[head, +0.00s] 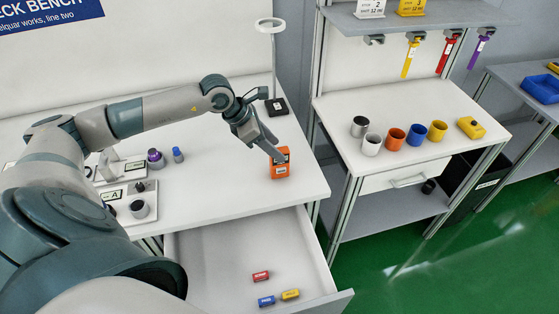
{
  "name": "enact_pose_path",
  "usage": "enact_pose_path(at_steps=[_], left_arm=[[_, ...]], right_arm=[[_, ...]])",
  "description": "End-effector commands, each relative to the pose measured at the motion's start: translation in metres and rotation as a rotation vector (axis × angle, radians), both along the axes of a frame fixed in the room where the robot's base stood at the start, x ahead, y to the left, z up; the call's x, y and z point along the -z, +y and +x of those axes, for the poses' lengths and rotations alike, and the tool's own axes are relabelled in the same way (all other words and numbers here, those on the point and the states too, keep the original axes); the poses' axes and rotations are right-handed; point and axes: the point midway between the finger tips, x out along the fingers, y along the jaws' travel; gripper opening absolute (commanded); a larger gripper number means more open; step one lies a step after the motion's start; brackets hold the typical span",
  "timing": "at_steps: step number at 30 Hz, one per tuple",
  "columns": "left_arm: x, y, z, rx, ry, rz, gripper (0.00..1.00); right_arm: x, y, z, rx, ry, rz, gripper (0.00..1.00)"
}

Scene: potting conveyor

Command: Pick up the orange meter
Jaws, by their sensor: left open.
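The orange meter (281,171) stands near the right end of the white bench top, with a dark display on its front. My left gripper (274,150) reaches down to it from the upper left, with its fingertips at the meter's upper part. The gripper is open. The fingers overlap the meter's top edge in the picture, and I cannot tell whether they touch it. My right gripper is not in view.
An open drawer (205,251) below the bench holds small red, blue and yellow blocks. A lamp stand (277,106) rises behind the meter. Purple and blue items (156,159) stand to the left. A second table (395,102) at right holds several coloured cups.

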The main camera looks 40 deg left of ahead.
Motion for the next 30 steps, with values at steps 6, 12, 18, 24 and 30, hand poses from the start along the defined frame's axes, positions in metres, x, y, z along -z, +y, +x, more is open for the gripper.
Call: enact_pose_path(at_steps=[6,12,18,24,30], left_arm=[[0.019,-0.010,0.006,0.000,0.002,-0.003,0.45],[0.032,-0.014,0.011,0.001,0.001,-0.001,0.45],[0.033,-0.014,0.011,0.001,0.000,0.000,0.45],[0.033,-0.013,0.011,0.001,0.001,-0.001,0.45],[0.033,-0.014,0.011,0.001,0.001,-0.001,0.12]], right_arm=[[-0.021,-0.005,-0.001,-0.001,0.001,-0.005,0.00],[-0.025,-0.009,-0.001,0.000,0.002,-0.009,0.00],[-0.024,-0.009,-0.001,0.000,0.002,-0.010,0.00],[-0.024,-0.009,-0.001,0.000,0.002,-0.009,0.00],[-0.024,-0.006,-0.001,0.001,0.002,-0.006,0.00]])
